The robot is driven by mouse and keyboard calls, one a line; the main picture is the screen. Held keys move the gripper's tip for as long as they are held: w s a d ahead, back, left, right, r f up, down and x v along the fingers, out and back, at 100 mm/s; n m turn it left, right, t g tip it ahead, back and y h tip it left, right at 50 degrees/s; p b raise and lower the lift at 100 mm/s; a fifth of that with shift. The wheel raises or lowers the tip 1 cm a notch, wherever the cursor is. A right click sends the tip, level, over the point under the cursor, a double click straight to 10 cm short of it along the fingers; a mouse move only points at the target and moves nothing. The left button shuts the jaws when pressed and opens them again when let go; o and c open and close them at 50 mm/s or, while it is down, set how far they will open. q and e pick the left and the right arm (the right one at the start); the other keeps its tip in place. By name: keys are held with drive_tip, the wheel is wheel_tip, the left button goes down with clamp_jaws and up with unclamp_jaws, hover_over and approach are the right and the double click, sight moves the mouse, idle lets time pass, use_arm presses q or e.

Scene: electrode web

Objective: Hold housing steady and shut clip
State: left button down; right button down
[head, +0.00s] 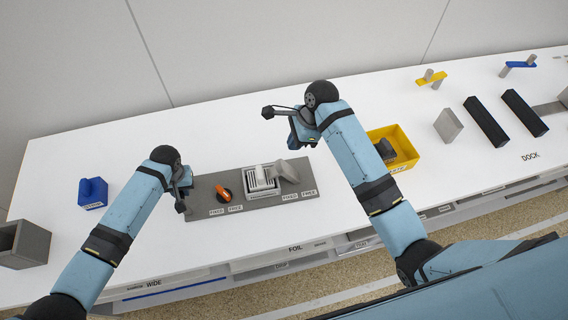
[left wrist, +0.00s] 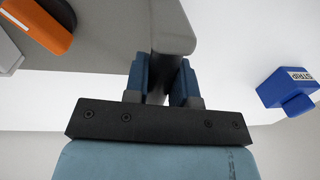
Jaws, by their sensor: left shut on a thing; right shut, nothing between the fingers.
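The housing (head: 262,193) is a light grey tray with white upright fins, standing on a dark grey board (head: 203,192). A grey flap-like piece (head: 285,171) stands tilted at its right side; I cannot tell whether this is the clip. An orange lever with a dark base (head: 232,209) sits left of the housing and also shows in the left wrist view (left wrist: 38,27). My left gripper (head: 185,188) is at the board's left end. In the left wrist view its fingers (left wrist: 161,82) are shut on a narrow grey part there. My right gripper (head: 302,144) is shut and empty, raised beyond the housing.
A blue bin (head: 92,193) stands at the left, with a grey open box (head: 24,244) near the table edge. A yellow bin (head: 404,150) with a dark object stands right of my right arm. Dark blocks (head: 486,122) stand further right. The white table behind the board is clear.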

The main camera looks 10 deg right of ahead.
use_arm(q)
drive_tip(key=c, duration=1.1)
unclamp_jaws()
drive_tip(key=shift+f, duration=0.15)
drive_tip(key=shift+o, duration=1.2)
drive_tip(key=shift+w, duration=0.1)
